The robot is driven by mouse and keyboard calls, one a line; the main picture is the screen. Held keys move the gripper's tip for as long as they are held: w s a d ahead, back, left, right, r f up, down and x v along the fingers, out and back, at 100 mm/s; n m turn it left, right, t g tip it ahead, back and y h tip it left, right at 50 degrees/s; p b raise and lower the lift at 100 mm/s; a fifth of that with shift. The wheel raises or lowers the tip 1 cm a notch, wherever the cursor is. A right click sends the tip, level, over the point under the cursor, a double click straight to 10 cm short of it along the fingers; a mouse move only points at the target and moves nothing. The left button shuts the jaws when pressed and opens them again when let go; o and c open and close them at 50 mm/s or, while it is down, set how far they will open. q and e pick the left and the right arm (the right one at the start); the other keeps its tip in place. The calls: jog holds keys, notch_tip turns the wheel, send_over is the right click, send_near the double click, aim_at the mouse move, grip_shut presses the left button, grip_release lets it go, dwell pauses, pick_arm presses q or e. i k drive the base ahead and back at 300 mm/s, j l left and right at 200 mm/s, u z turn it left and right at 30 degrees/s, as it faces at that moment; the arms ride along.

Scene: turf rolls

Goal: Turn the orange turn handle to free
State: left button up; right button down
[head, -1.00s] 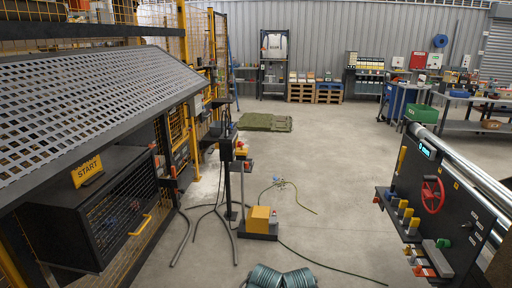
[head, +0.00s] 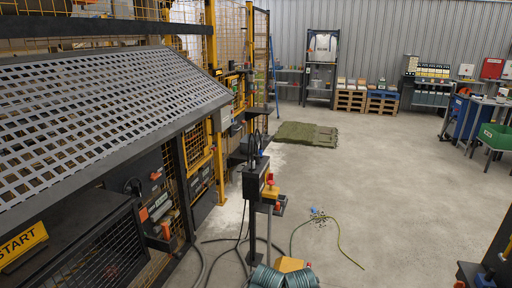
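I cannot tell for certain which part is the orange turn handle. Small orange parts show on the dark machine front at the left: one high on a black panel (head: 155,175), and one on a box lower down (head: 165,230). Another red-orange part (head: 270,179) sits on the black post box in the middle. They are too small to read how any of them is turned. Neither of my grippers shows in the head view.
A sloping perforated guard (head: 100,105) overhangs the left side. The black post box (head: 256,180) stands ahead. Green coiled hose (head: 283,277) lies at the bottom. A green mat (head: 307,135) lies further back. Open concrete floor (head: 400,190) is at the right.

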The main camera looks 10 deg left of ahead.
aim_at(154, 176)
jog(key=i+u, duration=0.45)
jog(key=i, duration=1.35)
jog(key=i+j, duration=0.15)
jog(key=i, duration=0.25)
